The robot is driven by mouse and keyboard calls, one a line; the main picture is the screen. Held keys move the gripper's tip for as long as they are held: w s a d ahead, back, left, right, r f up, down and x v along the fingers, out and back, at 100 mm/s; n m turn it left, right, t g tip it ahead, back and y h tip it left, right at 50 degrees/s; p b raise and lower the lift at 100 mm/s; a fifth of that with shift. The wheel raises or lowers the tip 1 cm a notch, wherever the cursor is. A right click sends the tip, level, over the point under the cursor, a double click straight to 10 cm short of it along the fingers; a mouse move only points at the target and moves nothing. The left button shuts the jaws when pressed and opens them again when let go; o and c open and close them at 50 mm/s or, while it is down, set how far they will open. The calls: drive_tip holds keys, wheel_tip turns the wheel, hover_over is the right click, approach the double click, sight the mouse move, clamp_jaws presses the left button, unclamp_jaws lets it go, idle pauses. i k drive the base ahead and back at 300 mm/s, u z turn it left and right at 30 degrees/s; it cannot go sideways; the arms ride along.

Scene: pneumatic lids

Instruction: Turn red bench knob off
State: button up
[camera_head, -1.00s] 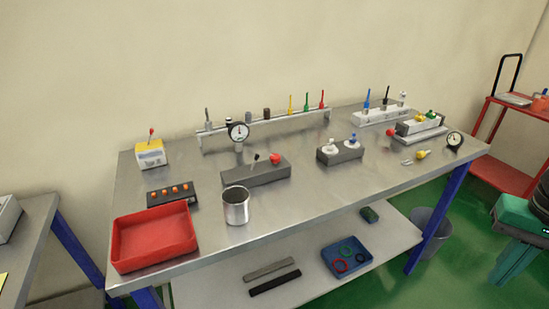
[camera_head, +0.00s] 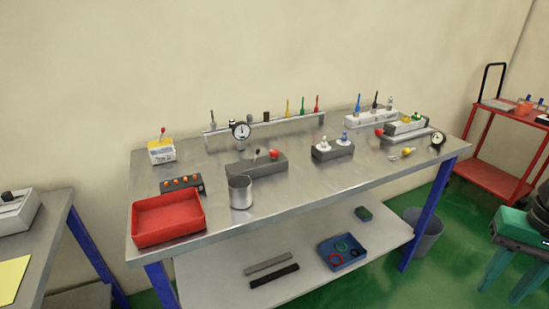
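Several red parts are on the steel workbench (camera_head: 290,200). A round red knob (camera_head: 274,154) sits on the right end of a dark grey block (camera_head: 243,168), beside a small dark lever. Another red knob (camera_head: 379,132) is at the left end of the grey-white block assembly (camera_head: 405,131) at the back right. A yellow-and-white box (camera_head: 161,152) carries a thin red-tipped lever (camera_head: 162,131). I cannot tell from the picture whether any of these is on or off. My gripper is not in view.
A steel cup (camera_head: 241,194) stands before the grey block; a red tray (camera_head: 168,219) is at the bench's left front. Gauges (camera_head: 241,131) and (camera_head: 438,138) stand farther back. A red trolley (camera_head: 495,175) and a green machine (camera_head: 522,222) are at the right.

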sight(273, 153)
drive_tip(key=z, duration=0.2)
drive_tip(key=i, duration=1.1)
drive_tip(key=u, duration=0.5)
